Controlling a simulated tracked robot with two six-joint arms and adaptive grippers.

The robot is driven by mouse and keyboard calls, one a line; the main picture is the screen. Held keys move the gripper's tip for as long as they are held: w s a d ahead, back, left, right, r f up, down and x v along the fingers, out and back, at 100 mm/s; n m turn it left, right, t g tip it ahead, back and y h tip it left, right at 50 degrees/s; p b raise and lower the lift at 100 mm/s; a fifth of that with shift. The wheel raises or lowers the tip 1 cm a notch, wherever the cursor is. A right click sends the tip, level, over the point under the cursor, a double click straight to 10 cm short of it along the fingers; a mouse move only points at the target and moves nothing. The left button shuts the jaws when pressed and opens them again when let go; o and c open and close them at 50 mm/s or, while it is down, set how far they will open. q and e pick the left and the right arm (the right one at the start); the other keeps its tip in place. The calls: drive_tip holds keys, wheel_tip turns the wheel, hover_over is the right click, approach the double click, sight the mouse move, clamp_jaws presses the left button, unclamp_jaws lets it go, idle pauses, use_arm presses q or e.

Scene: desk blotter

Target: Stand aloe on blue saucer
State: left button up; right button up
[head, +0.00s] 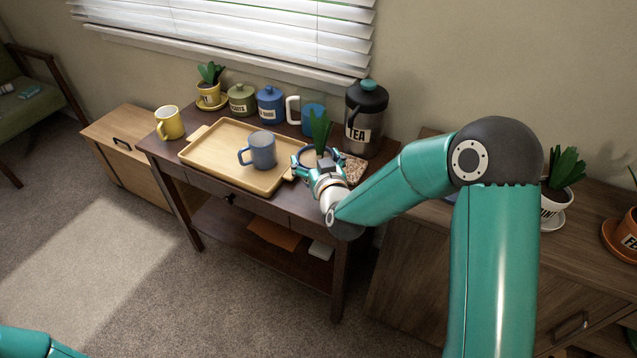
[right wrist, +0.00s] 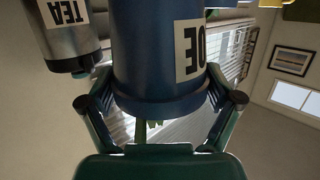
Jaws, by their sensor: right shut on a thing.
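The aloe shows its green leaves (head: 320,128) in the head view, above my right gripper (head: 316,163). In the right wrist view, which is upside down, its dark blue pot (right wrist: 155,60) has a white label with part of its name. My right gripper (right wrist: 165,105) is shut on this pot, one finger on each side. The pot is over the right part of the dark side table; I cannot tell whether it touches the top. A small blue patch (head: 450,198) on the right cabinet, mostly behind my arm, may be the blue saucer. My left gripper is out of view.
A wooden tray (head: 225,170) with a blue-grey mug (head: 262,150) lies left of the aloe. The tea canister (head: 366,118) stands close behind. A speckled mat (head: 354,168) is beside it. The right cabinet holds a white pot (head: 553,203) and an orange pot (head: 627,232).

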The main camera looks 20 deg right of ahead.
wheel_tip(320, 180, down, 8)
drive_tip(key=shift+f, duration=0.2)
drive_tip(key=shift+f+b, duration=0.1)
drive_tip(key=shift+b, duration=0.2)
drive_tip(key=o, duration=1.2)
drive_tip(key=shift+o, duration=0.2)
drive_tip(key=shift+s, duration=0.1)
